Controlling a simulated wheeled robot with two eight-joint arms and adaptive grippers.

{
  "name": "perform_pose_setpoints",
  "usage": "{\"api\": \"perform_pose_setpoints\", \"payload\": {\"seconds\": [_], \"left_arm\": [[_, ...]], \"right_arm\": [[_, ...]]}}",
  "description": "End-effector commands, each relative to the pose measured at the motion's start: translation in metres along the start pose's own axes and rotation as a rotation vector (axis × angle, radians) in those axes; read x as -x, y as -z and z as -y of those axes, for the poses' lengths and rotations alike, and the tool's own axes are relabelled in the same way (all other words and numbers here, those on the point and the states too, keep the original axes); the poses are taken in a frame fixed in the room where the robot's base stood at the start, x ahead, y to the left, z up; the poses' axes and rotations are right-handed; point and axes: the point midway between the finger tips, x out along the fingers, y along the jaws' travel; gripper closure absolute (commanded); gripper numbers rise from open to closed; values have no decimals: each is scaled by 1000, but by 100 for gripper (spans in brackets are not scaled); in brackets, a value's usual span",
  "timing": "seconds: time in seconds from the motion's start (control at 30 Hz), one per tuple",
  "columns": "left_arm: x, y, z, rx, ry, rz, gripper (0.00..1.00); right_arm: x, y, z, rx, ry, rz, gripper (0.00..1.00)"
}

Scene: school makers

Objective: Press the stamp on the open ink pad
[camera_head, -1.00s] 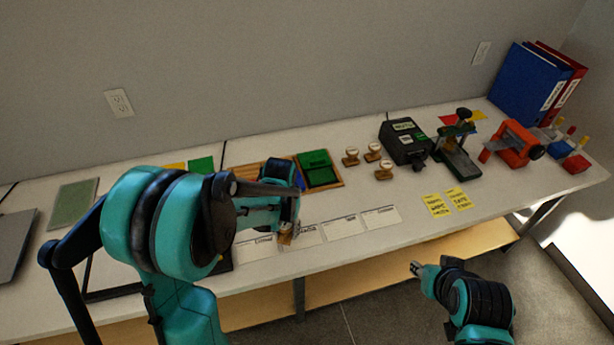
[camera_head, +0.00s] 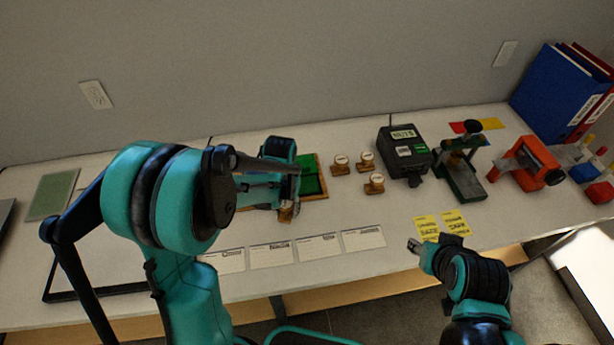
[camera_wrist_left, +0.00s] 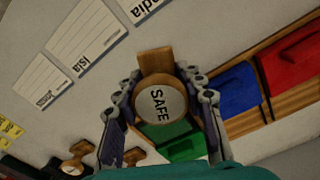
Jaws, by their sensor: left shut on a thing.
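My left gripper (camera_head: 288,207) is shut on a wooden stamp (camera_head: 286,214). In the left wrist view the stamp (camera_wrist_left: 158,103) has a round top reading "SAFE" and sits between the two fingers (camera_wrist_left: 160,110). The open green ink pad (camera_head: 311,177) lies in a wooden tray (camera_head: 325,190), partly behind my left gripper. In the left wrist view the green pad (camera_wrist_left: 184,145) is partly hidden by the stamp and fingers. The stamp's contact with the pad cannot be made out. My right gripper (camera_head: 413,245) is low at the table's front; its jaws are unclear.
Blue (camera_wrist_left: 238,88) and red (camera_wrist_left: 290,58) pads share the tray. Several label cards (camera_head: 318,246) lie along the front. Yellow notes (camera_head: 427,227) lie front right.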

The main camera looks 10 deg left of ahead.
Motion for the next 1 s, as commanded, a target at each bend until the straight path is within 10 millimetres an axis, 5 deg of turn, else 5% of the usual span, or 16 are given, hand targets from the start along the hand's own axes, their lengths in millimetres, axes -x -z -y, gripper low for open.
{"api": "perform_pose_setpoints", "payload": {"seconds": [0.53, 1.0], "left_arm": [[4, 10, -1, -52, 0, 0, 91], [31, 115, -13, -737, 1, 0, 91]], "right_arm": [[4, 3, 0, 0, 0, 0, 60], [42, 30, 0, 0, 0, 0, 60]]}}
